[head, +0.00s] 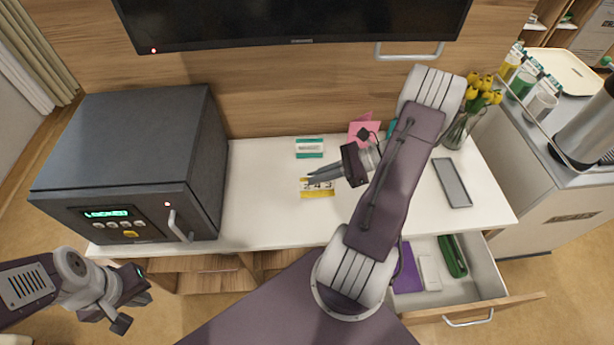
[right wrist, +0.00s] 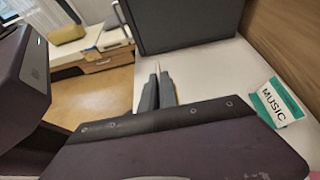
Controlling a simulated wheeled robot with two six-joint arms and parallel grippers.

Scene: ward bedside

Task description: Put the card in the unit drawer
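A white and yellow card (head: 318,194) with large digits lies at the middle of the white table top, or just above it. My right gripper (head: 311,177) is over the card's far edge, its fingers covering part of it. In the right wrist view the fingers (right wrist: 157,88) look close together; I cannot tell whether they grip the card. The unit drawer (head: 487,278) stands open at the lower right, holding a purple item, a white item and a green case. My left gripper (head: 132,311) is at the lower left, fingers apart and empty.
A dark safe-like box (head: 130,155) stands on the table's left. A green and white MUSIC box (head: 309,148), also in the right wrist view (right wrist: 277,103), lies behind the card. Pink paper (head: 361,131), a grey phone-like slab (head: 452,183) and a flower vase (head: 457,131) are to the right.

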